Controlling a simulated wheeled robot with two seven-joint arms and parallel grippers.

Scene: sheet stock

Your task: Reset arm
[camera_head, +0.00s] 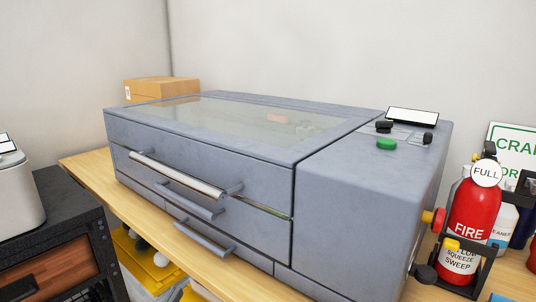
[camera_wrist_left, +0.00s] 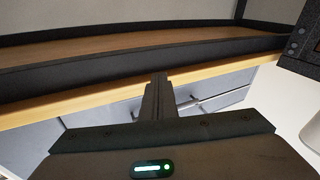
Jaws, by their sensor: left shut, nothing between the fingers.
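My left gripper (camera_wrist_left: 158,82) shows in the left wrist view, its dark fingers closed together with nothing between them. It points toward a wood-edged surface with a dark raised border (camera_wrist_left: 120,65). The fingertips overlap the pale wooden edge in the picture; I cannot tell whether they touch it. I cannot make out this gripper clearly in the head view. My right gripper is not in view.
A large grey machine (camera_head: 225,150) with a glass-topped lid and front handles stands on a wooden table (camera_head: 85,165). A red fire extinguisher (camera_head: 472,215) stands at right, a cardboard box (camera_head: 160,88) behind. A dark cabinet (camera_head: 55,215) stands at left.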

